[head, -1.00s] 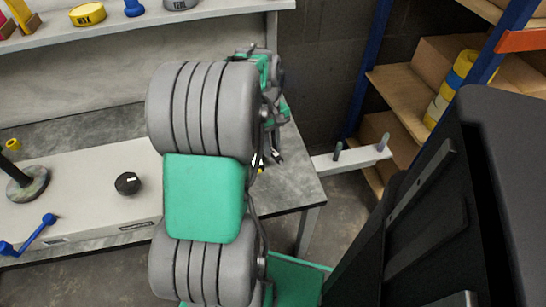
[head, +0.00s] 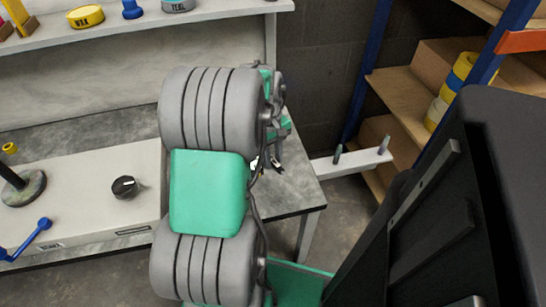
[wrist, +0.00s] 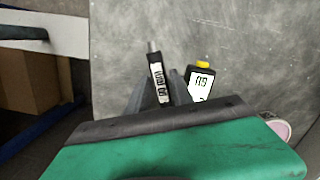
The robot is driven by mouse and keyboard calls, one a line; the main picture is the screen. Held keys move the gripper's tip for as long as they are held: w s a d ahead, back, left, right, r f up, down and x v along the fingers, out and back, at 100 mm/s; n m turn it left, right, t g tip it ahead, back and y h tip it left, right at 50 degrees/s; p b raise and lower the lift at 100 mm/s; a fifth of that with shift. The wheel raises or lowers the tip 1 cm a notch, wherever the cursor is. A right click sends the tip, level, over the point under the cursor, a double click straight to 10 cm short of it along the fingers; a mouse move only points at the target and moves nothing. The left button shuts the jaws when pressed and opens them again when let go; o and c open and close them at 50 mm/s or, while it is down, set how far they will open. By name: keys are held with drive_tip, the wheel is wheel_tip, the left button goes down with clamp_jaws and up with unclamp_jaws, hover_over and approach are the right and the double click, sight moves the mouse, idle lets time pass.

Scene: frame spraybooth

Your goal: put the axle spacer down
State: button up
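I cannot pick out the axle spacer for certain in either view. In the head view my arm hides most of my gripper (head: 272,163), which is over the right end of the grey bench. In the wrist view the green and dark housing covers the bottom, and only parts of grey fingers (wrist: 163,92) show beyond it. A narrow black item with a white label and metal tip (wrist: 157,78) shows among the fingers. A black, yellow-capped bottle with a white label (wrist: 201,82) is just right of them. Whether the fingers are shut on anything is not clear.
The grey bench top (wrist: 245,50) is clear beyond the bottle. A pinkish round thing (wrist: 279,129) shows beside the housing. A white bar with two upright pegs (head: 350,162) extends right of the bench. A pale box with a black knob (head: 124,187) stands left. Shelving (head: 400,92) is at right.

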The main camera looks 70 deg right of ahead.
wheel_tip(320, 180, up, 12)
drive_tip(key=w+p, duration=0.1)
drive_tip(key=p, duration=0.3)
drive_tip(key=w+a+r+n, duration=0.15)
drive_tip(key=w+a, duration=0.35)
drive_tip(key=w, duration=0.6)
drive_tip(key=w+a+n+t+h, duration=0.1)
drive_tip(key=w+a+n+h, duration=0.1)
drive_tip(key=w+a, duration=0.8)
drive_tip(key=w+a+f+n+t+y, duration=0.1)
drive_tip(key=a+n, duration=0.3)
drive_tip(key=a, duration=2.1)
drive_tip(key=shift+w+a+f+t+b, duration=0.2)
drive_tip(key=shift+a+t+b, duration=0.1)
drive_tip(key=shift+t, duration=0.5)
drive_tip(key=shift+s, duration=0.1)
